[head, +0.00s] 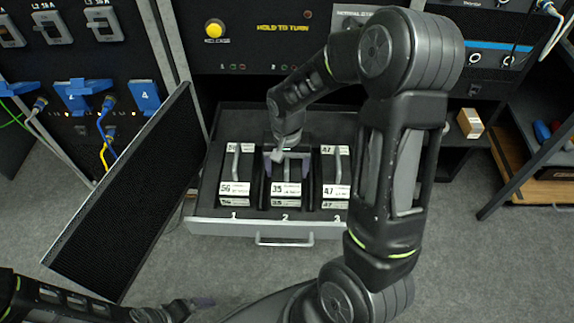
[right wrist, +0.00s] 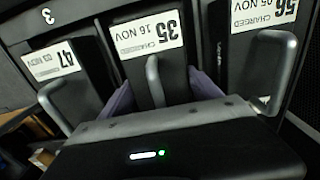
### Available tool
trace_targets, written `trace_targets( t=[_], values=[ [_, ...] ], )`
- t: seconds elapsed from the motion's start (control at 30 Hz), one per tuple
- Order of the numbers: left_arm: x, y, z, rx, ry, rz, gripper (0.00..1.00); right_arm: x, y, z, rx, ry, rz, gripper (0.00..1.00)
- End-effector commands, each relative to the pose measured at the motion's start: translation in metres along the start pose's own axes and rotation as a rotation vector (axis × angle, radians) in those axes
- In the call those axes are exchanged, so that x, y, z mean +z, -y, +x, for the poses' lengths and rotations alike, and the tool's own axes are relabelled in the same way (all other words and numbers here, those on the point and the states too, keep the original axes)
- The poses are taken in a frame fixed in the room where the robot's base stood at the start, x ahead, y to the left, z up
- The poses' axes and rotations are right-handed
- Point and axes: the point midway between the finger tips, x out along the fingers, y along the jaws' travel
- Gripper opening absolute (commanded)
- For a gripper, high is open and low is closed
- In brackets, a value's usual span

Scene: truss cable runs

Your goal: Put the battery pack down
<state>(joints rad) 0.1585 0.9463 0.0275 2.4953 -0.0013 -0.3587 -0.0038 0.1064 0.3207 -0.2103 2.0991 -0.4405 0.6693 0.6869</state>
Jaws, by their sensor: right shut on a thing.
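The battery pack labelled 35 (head: 286,190) is in bay 2 of the open drawer (head: 202,228), upright, its top about level with its neighbours. I cannot tell whether it rests fully on the bay floor. My right gripper (head: 287,165) reaches down from above and is shut on this pack. In the right wrist view its purple fingers (right wrist: 163,95) lie on both sides of pack 35 (right wrist: 150,55), with the grey handle between them. My left gripper (head: 190,304) is low at the left, away from the drawer, and its jaws are unclear.
Pack 56 (head: 236,188) sits in bay 1 and pack 47 (head: 336,191) in bay 3, close on either side. A black perforated door (head: 125,200) stands open at the left. A shelf with a small box (head: 470,123) is at the right.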

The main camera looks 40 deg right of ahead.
Motion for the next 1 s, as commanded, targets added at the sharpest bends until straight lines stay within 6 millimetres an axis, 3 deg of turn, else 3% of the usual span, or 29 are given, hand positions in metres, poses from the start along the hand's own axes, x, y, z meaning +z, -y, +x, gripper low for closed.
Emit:
trace_targets(
  t=[0.23, 0.27, 0.3, 0.5, 0.77, 1.0],
  values=[
    [0.000, 0.001, 0.003, 0.000, 0.000, 0.000, 0.94, -0.001, 0.001, 0.003, -0.002, -0.003, 0.000, 0.00],
    [0.000, 0.001, 0.002, 0.000, 0.000, 0.000, 0.94, 0.000, 0.000, 0.003, 0.000, 0.000, 0.000, 0.75],
    [0.000, 0.001, 0.002, 0.000, 0.000, 0.000, 0.94, 0.000, 0.000, 0.002, 0.000, 0.000, 0.000, 0.78],
    [0.000, 0.001, 0.002, 0.000, 0.000, 0.000, 0.94, 0.000, 0.000, 0.002, 0.000, 0.000, 0.000, 0.94],
    [0.000, 0.000, 0.001, 0.000, 0.000, 0.000, 0.94, 0.000, 0.000, 0.001, 0.000, 0.000, 0.000, 0.94],
    [0.000, -0.002, -0.004, 0.000, 0.000, 0.000, 0.94, -0.001, 0.001, -0.019, -0.002, -0.003, 0.000, 0.94]
  ],
)
